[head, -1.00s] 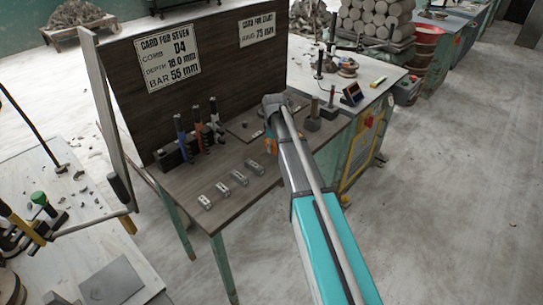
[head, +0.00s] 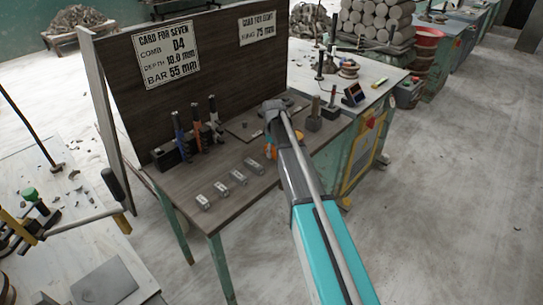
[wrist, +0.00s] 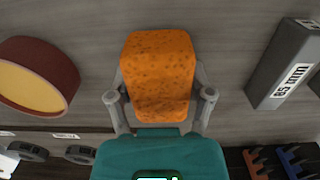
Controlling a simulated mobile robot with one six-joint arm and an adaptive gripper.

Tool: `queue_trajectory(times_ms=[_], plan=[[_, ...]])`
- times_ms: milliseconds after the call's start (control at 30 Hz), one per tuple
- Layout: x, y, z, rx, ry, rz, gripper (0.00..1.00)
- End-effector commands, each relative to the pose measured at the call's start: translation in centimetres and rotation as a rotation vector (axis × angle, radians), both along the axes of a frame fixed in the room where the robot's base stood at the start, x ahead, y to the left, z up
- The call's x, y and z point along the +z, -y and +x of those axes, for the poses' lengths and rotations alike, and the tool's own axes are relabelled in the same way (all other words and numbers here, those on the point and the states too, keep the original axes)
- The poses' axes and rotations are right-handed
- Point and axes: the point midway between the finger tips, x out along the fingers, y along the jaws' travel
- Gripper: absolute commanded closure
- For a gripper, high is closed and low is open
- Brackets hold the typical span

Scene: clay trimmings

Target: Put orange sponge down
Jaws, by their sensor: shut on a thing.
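The orange sponge (wrist: 158,75) is a speckled block in the middle of the wrist view, between the two fingers of my gripper (wrist: 160,98). My gripper is shut on it. In the head view my gripper (head: 270,148) is over the right part of the dark wooden bench (head: 223,205), mostly hidden by my arm, with a small bit of orange showing. In the wrist view the grey wooden surface (wrist: 225,130) lies behind the sponge. I cannot tell whether the sponge touches it.
A grey bar marked 85 mm (wrist: 285,65) lies to the right in the wrist view. A round dark-red thing with a yellow face (wrist: 35,80) is at left. Several metal blocks (head: 221,188) line the bench front. Upright tools (head: 196,125) stand behind, before a board with cards (head: 166,58).

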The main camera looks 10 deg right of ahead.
Motion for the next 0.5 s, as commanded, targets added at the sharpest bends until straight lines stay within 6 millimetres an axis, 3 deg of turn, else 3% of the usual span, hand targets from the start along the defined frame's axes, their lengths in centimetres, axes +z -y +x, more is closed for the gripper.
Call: queue_trajectory(times_ms=[500], plan=[[-0.53,0.02,0.0,0.0,0.0,0.0,0.78]])
